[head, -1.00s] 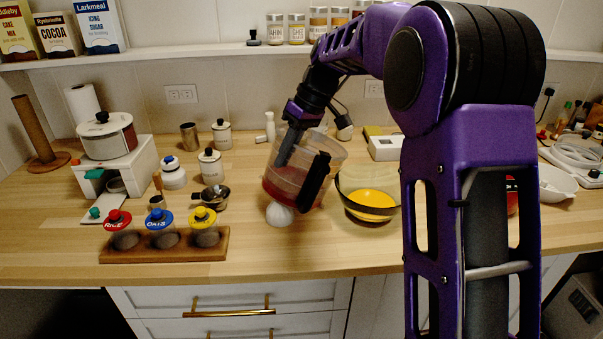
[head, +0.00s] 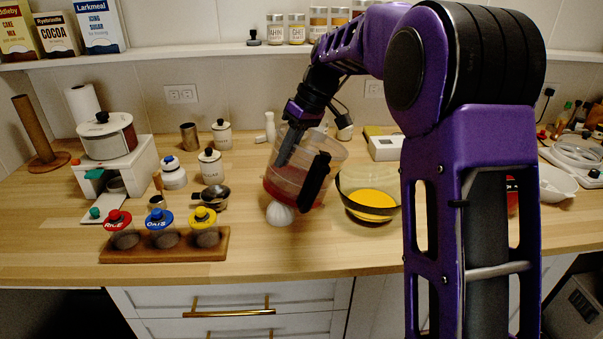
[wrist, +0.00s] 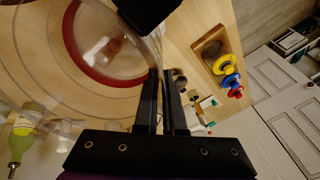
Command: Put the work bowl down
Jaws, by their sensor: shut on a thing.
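The work bowl (head: 285,178) is a clear tub with a reddish lower part, over the middle of the counter in the head view, slightly tilted. A white ribbed round thing (head: 280,214) sits just below the bowl's front left. Whether the bowl's base touches the counter or this thing, I cannot tell.
A clear bowl with yellow contents (head: 370,200) stands close on the right. A wooden rack (head: 165,245) with lidded jars is at the front left. A small metal pan (head: 213,197) is left of the bowl. The front counter strip (head: 320,250) is clear.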

